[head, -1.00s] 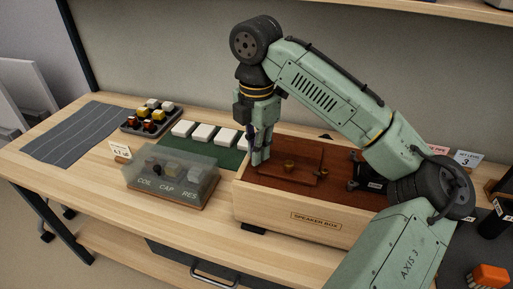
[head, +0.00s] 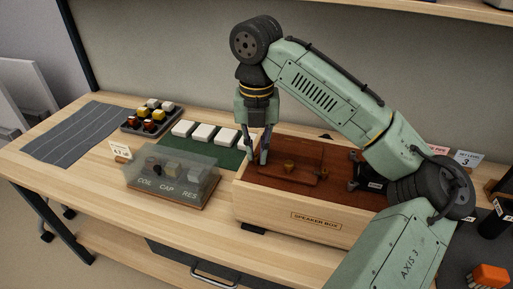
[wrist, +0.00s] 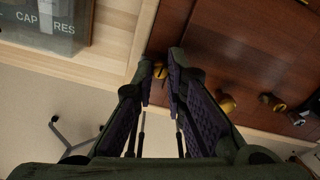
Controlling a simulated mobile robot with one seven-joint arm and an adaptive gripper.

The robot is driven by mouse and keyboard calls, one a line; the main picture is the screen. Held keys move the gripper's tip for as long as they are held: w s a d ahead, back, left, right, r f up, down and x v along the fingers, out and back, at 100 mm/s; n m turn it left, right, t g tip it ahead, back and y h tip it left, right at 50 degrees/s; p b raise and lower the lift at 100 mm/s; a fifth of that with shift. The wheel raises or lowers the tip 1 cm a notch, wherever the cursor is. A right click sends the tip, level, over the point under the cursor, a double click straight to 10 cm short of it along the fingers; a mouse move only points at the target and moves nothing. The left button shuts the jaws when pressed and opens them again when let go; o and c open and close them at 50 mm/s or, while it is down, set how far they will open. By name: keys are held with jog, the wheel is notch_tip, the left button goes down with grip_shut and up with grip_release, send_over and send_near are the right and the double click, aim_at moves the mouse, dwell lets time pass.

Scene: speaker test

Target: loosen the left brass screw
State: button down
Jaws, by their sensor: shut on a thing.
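The speaker box (head: 292,212) is an open wooden crate with a red-brown inside. My gripper (head: 264,158) points down into its left end. In the wrist view my gripper (wrist: 160,68) has its fingertips on either side of the left brass screw (wrist: 160,71), shut on it. In the head view the fingers hide that screw. Another brass piece, the middle one (head: 289,165), stands to the right on the board; it also shows in the wrist view (wrist: 227,103). Smaller brass-coloured parts (wrist: 279,104) lie beyond it.
A clear-covered case (head: 170,178) marked COIL, CAP, RES stands left of the box. White blocks (head: 203,132) sit on a green mat behind it. A dark tray (head: 150,117) holds coloured parts. A black part (head: 357,172) is at the box's right end.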

aim_at(257, 155)
jog(key=shift+n, duration=0.5)
jog(key=c, duration=1.6)
grip_release()
jog(key=shift+r, duration=0.1)
notch_tip(257, 155, up, 12)
